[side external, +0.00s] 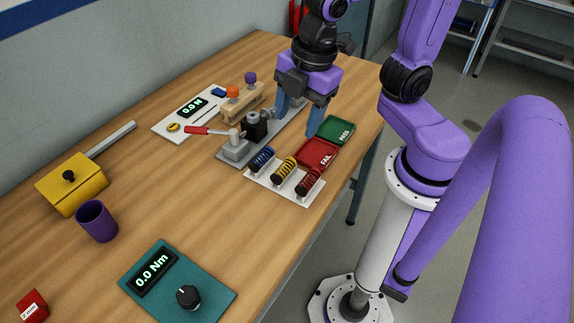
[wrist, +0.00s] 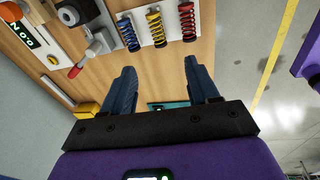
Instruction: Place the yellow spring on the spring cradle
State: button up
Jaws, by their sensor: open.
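The yellow spring (side external: 284,168) lies in the middle of a white rack (side external: 262,182), between a blue spring (side external: 262,158) and a red spring (side external: 308,181). In the wrist view the yellow spring (wrist: 156,28) is ahead of my fingertips, apart from them. My gripper (side external: 300,114) is open and empty, above the far side of the rack, near the fixture and the red tray. The grey fixture (side external: 232,151), with a black block and a red-handled lever, stands just behind the rack. I cannot make out which part is the spring cradle.
A red FAIL tray (side external: 317,154) and green PASS tray (side external: 343,131) lie right of the fixture. A wooden stand (side external: 241,105) with orange and purple knobs is behind it. A yellow box (side external: 72,186), purple cup (side external: 97,222) and teal torque meter (side external: 215,288) are left and front.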

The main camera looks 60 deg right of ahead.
send_over(285, 166)
jog(key=s, duration=0.1)
notch_tip(285, 166, down, 9)
jog(key=shift+w+f, duration=0.2)
jog(key=shift+f, duration=0.75)
jog(key=shift+w+f, duration=0.15)
jog(key=shift+f, duration=0.75)
jog(key=shift+w+f, duration=0.1)
jog(key=shift+f, duration=0.65)
grip_shut()
